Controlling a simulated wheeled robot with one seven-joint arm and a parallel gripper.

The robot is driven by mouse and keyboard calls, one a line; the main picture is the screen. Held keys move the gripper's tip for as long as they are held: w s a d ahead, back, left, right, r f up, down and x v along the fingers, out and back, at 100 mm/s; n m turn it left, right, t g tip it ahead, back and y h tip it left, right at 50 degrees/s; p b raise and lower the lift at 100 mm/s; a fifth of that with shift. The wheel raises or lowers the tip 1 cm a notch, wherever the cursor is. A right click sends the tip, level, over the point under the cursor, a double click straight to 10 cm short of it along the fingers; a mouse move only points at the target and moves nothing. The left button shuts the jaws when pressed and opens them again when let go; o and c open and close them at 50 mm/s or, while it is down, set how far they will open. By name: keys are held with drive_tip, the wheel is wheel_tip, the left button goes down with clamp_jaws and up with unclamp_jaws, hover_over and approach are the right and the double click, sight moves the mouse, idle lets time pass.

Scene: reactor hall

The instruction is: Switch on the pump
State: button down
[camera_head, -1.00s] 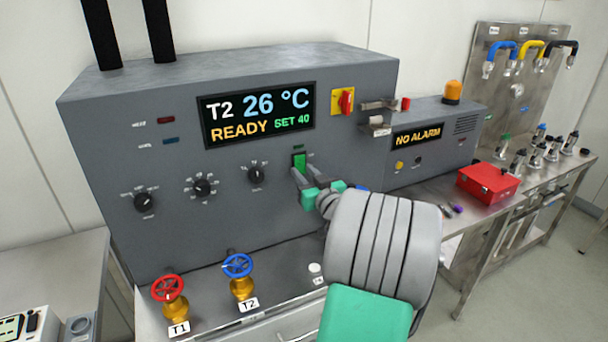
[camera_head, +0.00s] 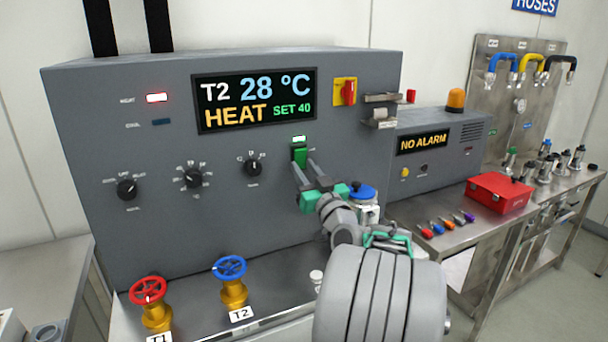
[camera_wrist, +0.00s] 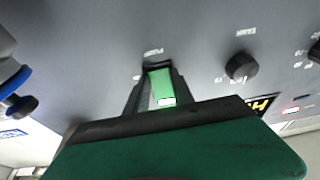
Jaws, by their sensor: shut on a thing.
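The green pump switch (camera_head: 300,155) is on the front of the grey control panel (camera_head: 90,215), below the right end of the display. A small light above it glows pale green. My gripper (camera_head: 303,168) is at the switch, its two fingers shut on it. In the wrist view the green switch (camera_wrist: 161,88) stands between my fingertips, with a bright lit patch at its near end. The display (camera_head: 255,99) reads T2, 28 °C, HEAT, SET 40. My wrist hides part of the panel's lower right.
Several black knobs (camera_head: 193,178) and a red-yellow switch (camera_head: 346,91) are on the panel. A red valve wheel (camera_head: 148,290) and a blue one (camera_head: 230,267) stand below. A blue-lidded vessel (camera_head: 363,205) is close behind my wrist. A red box (camera_head: 499,192) lies right.

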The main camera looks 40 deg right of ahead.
drive_tip(key=c, duration=1.1)
unclamp_jaws()
drive_tip(key=shift+s, duration=0.1)
drive_tip(key=b+v, duration=0.3)
drive_tip(key=v, duration=0.4)
drive_tip(key=shift+s+a+f, duration=0.1)
drive_tip(key=shift+s, duration=0.15)
